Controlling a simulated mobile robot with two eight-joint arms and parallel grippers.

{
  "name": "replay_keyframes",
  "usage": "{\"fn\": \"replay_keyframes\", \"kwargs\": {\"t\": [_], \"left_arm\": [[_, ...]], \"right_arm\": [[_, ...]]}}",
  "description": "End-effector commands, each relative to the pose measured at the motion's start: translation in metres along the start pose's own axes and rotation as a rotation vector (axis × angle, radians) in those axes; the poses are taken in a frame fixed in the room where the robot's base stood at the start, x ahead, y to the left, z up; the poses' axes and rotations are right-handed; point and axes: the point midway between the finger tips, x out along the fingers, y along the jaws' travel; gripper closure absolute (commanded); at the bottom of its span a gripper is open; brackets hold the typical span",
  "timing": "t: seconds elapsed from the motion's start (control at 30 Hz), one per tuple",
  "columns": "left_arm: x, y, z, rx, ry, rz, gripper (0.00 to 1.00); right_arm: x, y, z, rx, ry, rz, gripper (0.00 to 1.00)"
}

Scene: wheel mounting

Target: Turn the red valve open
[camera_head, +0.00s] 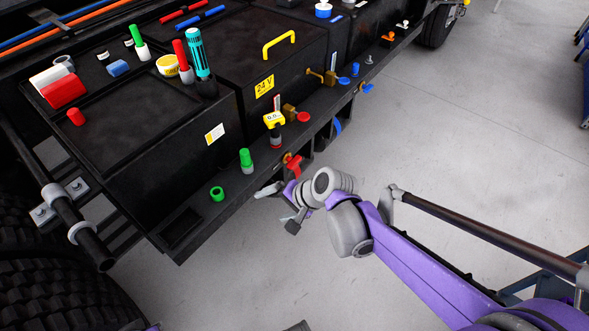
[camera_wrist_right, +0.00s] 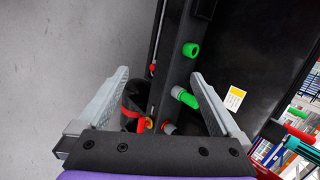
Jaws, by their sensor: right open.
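The red valve (camera_head: 293,165) with a red handle sits on the side of the black ledge (camera_head: 330,110), just below its edge. My right gripper (camera_head: 280,203) is in front of the ledge, below and slightly left of the valve in the head view. In the right wrist view my right gripper (camera_wrist_right: 160,76) is open, with its two grey fingers apart and nothing clamped. Between the fingers, near the palm, red and orange parts (camera_wrist_right: 139,125) show that look like the valve. Whether a finger touches it cannot be told. My left gripper is not in view.
A green connector (camera_head: 246,160) and a green ring (camera_head: 217,193) stand on the ledge nearby. A yellow gauge (camera_head: 274,119) and brass fittings lie farther along. Black boxes rise behind the ledge. The grey floor (camera_head: 450,140) in front is open.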

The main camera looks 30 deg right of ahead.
Motion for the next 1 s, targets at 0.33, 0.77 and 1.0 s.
{"fn": "replay_keyframes", "kwargs": {"t": [0.33, 0.77, 1.0], "left_arm": [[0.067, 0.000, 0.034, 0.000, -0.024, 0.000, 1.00], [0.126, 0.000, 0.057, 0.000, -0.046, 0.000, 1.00], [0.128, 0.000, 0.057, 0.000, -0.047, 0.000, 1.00]], "right_arm": [[0.095, 0.023, -0.135, 0.837, -0.176, -0.392, 0.00], [0.127, 0.118, -0.264, 1.464, -0.507, -0.810, 0.00], [0.132, 0.114, -0.273, 1.502, -0.547, -0.841, 0.00]]}}
